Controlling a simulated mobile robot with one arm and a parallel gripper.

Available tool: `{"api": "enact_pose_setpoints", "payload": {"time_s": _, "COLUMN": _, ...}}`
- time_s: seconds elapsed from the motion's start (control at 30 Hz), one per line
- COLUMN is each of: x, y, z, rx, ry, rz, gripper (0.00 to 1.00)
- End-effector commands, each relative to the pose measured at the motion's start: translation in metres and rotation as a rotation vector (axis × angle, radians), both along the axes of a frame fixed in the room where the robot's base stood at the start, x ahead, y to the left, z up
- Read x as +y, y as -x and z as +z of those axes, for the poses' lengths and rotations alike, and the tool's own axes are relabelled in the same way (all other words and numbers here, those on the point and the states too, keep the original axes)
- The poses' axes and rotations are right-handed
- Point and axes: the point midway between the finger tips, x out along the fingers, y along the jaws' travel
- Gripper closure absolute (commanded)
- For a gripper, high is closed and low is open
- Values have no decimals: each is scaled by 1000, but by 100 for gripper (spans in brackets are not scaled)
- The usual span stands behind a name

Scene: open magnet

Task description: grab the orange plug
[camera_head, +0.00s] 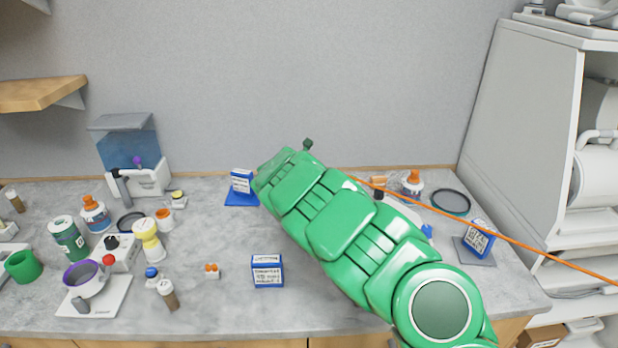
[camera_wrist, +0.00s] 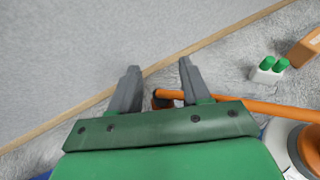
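The orange plug (camera_wrist: 161,99) shows in the wrist view as an orange and dark end piece, low between the fingers and partly hidden by the front edge of my gripper's body. Its orange cable (camera_wrist: 262,106) runs off to the right; in the head view the cable (camera_head: 500,237) stretches from behind my arm to the right edge. My gripper (camera_wrist: 158,88) is open, its two grey fingers apart with a gap between them. I see no finger closed on the plug. In the head view my green arm hides the plug and most of the gripper.
A small white block with green tops (camera_wrist: 268,70) and an orange block (camera_wrist: 306,46) lie to the right in the wrist view. A blue-and-white box on a blue base (camera_head: 241,184) stands left of my arm. The wall (camera_head: 380,80) is close behind. The front-left counter holds many items.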

Motion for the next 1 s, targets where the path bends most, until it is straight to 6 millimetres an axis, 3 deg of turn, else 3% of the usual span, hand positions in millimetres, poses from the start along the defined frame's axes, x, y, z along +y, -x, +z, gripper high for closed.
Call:
{"api": "enact_pose_setpoints", "payload": {"time_s": 0.03, "x": 0, "y": 0, "z": 0, "rx": 0, "ry": 0, "rz": 0, "gripper": 62}}
{"api": "enact_pose_setpoints", "payload": {"time_s": 0.3, "x": 0, "y": 0, "z": 0, "rx": 0, "ry": 0, "rz": 1, "gripper": 100}}
{"api": "enact_pose_setpoints", "payload": {"time_s": 0.63, "x": 1, "y": 0, "z": 5, "rx": -1, "ry": 0, "rz": 1, "gripper": 100}}
{"api": "enact_pose_setpoints", "payload": {"time_s": 1.0, "x": 1, "y": 8, "z": 42, "rx": -3, "ry": 0, "rz": 4, "gripper": 100}}
